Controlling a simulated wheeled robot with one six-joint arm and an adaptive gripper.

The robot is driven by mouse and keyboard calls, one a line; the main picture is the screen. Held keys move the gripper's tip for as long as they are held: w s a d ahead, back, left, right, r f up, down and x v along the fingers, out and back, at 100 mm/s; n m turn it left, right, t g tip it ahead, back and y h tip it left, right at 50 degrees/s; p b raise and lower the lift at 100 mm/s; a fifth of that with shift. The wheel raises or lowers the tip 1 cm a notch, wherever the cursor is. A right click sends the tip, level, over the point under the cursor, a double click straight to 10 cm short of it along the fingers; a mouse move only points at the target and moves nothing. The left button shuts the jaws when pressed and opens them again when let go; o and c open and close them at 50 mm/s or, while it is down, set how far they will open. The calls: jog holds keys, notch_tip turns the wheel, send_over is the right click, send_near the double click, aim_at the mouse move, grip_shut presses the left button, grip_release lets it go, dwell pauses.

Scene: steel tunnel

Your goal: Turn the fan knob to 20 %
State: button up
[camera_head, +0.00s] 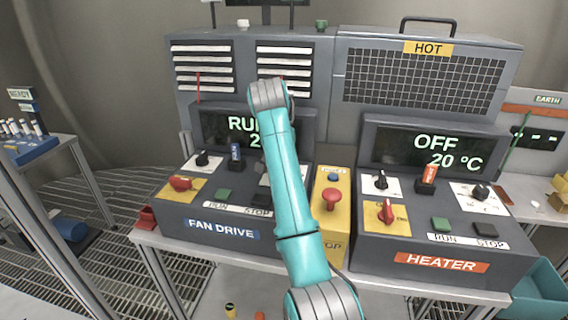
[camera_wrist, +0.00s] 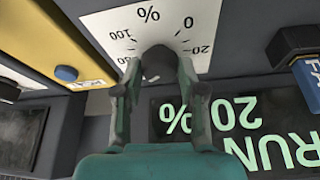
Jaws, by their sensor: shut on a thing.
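In the wrist view, the dark fan knob (camera_wrist: 157,62) sits on a white dial plate (camera_wrist: 205,22) marked with % and numbers including 0, 20 and 100. The dial appears upside down. My gripper (camera_wrist: 158,78) has its two teal fingers closed on either side of the knob. The fingers hide much of it, so I cannot tell where its pointer is. The fan display (camera_wrist: 235,118) reads RUN and 20%. In the head view, my arm covers this knob and my gripper. The fan drive console (camera_head: 222,229) and part of its display (camera_head: 222,125) show.
The fan console also has another black knob (camera_head: 202,158), a red switch (camera_head: 180,183) and a green button (camera_head: 223,194). A yellow panel (camera_head: 327,238) with a red stop button (camera_head: 331,198) stands beside it. The heater console (camera_head: 400,232) at right reads OFF, 20 °C.

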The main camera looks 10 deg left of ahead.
jog(key=o, duration=1.1)
jog(key=shift+o, duration=0.2)
